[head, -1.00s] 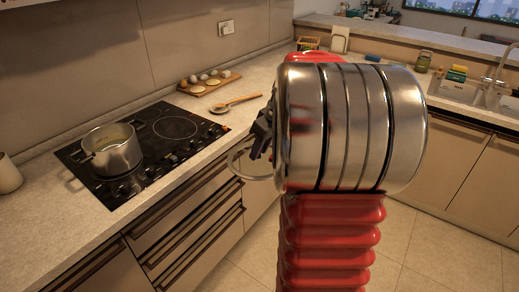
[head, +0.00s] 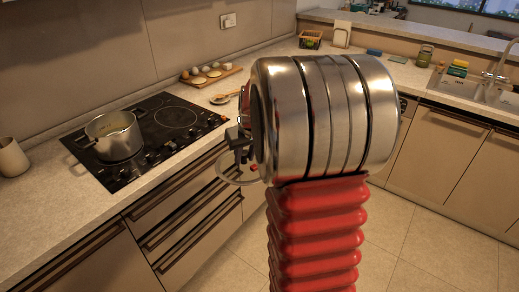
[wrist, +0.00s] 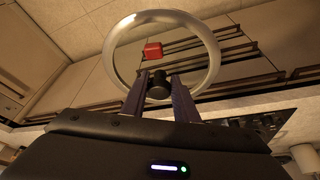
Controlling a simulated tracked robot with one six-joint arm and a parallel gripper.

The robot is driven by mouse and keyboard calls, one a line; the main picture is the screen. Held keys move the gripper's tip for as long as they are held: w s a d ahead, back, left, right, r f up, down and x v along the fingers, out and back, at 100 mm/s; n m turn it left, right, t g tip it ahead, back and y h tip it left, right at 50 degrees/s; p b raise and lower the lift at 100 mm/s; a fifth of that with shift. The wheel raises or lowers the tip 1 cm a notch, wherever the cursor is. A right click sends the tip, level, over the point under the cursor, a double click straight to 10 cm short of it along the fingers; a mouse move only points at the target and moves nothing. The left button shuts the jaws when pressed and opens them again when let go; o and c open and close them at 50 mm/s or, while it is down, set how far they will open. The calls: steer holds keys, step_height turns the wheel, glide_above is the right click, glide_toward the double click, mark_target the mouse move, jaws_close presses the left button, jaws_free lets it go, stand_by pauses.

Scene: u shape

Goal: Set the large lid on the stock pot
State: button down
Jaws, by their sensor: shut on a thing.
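The large lid is a clear disc with a pale metal rim (wrist: 214,58) and a dark knob (wrist: 158,88). My gripper (wrist: 159,80) is shut on the knob in the wrist view. In the head view my gripper (head: 238,143) is partly hidden by my arm, and the lid's rim (head: 222,170) shows below it, in front of the drawers. The stock pot (head: 117,143) is a steel pot with side handles. It stands uncovered on the black cooktop, left of and apart from the lid, with something yellowish inside.
The cooktop (head: 172,118) is set in the counter. A board with eggs (head: 208,77) lies behind it, and a cup (head: 12,157) stands at the far left. A small red thing (wrist: 152,49) shows through the lid. Open floor (head: 400,235) lies at right.

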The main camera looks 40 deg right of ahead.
steer(key=w+a+f+n, duration=0.1)
steer(key=w+a+f, duration=0.2)
steer(key=a, duration=1.1)
steer(key=w+a+f+n+y, duration=0.1)
steer(key=a+f, duration=0.4)
steer(key=a, duration=0.9)
steer(key=shift+w+a+n+t, duration=0.3)
steer(key=shift+w+n, duration=0.3)
steer(key=shift+w, duration=0.5)
